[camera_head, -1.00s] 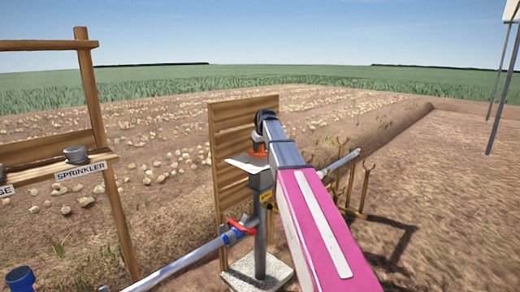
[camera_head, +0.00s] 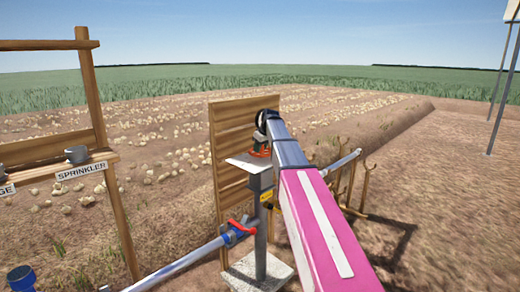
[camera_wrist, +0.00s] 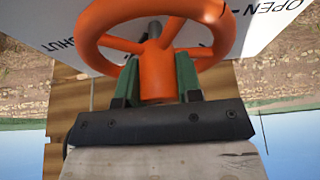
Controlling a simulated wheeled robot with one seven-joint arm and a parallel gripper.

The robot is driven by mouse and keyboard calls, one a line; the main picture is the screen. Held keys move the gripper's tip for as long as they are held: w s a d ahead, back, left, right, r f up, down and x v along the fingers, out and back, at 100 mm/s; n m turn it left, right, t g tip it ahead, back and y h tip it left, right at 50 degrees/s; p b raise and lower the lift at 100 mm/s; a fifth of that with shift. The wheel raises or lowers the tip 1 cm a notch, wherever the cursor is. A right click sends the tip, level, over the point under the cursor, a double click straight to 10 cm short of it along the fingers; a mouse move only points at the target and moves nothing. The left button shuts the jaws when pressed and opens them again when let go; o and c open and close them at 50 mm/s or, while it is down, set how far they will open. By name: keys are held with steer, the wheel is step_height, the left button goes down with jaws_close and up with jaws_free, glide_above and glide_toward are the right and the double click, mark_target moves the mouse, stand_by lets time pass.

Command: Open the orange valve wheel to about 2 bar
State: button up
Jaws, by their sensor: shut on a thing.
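The orange valve wheel (camera_wrist: 152,52) fills the top of the wrist view, with a dark stem behind it and a white plate (camera_wrist: 265,25) marked OPEN and SHUT. My gripper (camera_wrist: 157,78) has its green fingers on both sides of an orange part of the wheel and is shut on it. In the head view the wheel (camera_head: 260,152) is a small orange patch above the white plate (camera_head: 248,163) on a grey post (camera_head: 261,225). My gripper there (camera_head: 262,130) is mostly hidden behind my arm. No readable pressure gauge shows.
A wooden board (camera_head: 228,150) stands behind the post. A pipe (camera_head: 180,262) with a red lever (camera_head: 241,227) joins the post from the left. A wooden rack (camera_head: 120,215) with a SPRINKLER label stands left. Forked wooden stands (camera_head: 368,185) are right of the post.

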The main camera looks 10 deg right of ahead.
steer(key=o, duration=0.7)
steer(key=shift+c, duration=0.2)
steer(key=shift+r, duration=0.1)
steer(key=v, duration=1)
steer(key=shift+r, duration=0.3)
steer(key=shift+s, duration=0.15)
